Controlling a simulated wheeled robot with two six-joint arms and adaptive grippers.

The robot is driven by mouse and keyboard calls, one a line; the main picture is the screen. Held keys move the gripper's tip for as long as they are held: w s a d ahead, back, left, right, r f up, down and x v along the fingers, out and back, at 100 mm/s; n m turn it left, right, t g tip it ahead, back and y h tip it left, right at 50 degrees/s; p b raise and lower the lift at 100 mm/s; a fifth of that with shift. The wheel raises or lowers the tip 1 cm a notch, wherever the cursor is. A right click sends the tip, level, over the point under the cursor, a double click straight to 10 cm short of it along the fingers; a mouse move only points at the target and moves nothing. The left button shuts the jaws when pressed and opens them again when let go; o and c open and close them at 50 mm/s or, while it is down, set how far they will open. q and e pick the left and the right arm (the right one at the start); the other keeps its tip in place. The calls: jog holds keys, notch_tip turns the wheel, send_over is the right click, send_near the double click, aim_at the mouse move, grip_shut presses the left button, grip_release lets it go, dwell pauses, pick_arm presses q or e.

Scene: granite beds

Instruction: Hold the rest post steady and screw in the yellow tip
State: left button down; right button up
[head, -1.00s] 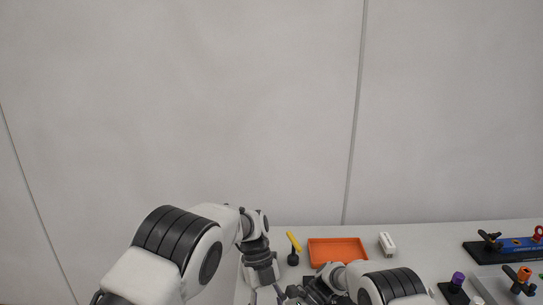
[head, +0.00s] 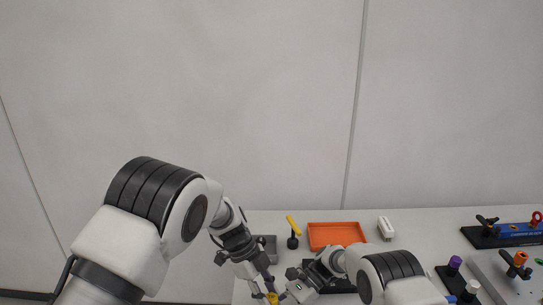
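A small yellow part (head: 272,298), perhaps the yellow tip, shows at the bottom edge between my two grippers. My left gripper (head: 264,288) points down right beside it, with a small purple patch near its fingers. My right gripper (head: 290,291) comes in from the right and reaches close to the same spot. The fingers are small and partly cut off by the bottom edge, so I cannot tell what either one grips. I cannot make out the rest post for certain.
Behind the grippers are a grey bin (head: 266,246), a yellow-handled black tool (head: 293,228), an orange tray (head: 311,238) and a white block (head: 386,229). A black plate (head: 343,284) lies behind my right arm. Fixtures with a purple knob (head: 455,263) and a blue bar (head: 515,229) stand right.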

pick_arm(q)
jog(key=c, duration=1.3)
grip_release()
jog(key=shift+w+d+m+g+y, duration=0.1)
jog(key=shift+m+g+y, duration=0.1)
jog(key=shift+m, duration=0.35)
jog(key=shift+w+m+g+y, duration=0.1)
jog(key=shift+m+g, duration=0.1)
jog(key=shift+m, duration=0.35)
jog(key=o, duration=0.4)
jog(key=shift+s, duration=0.1)
notch_tip(320, 180, up, 6)
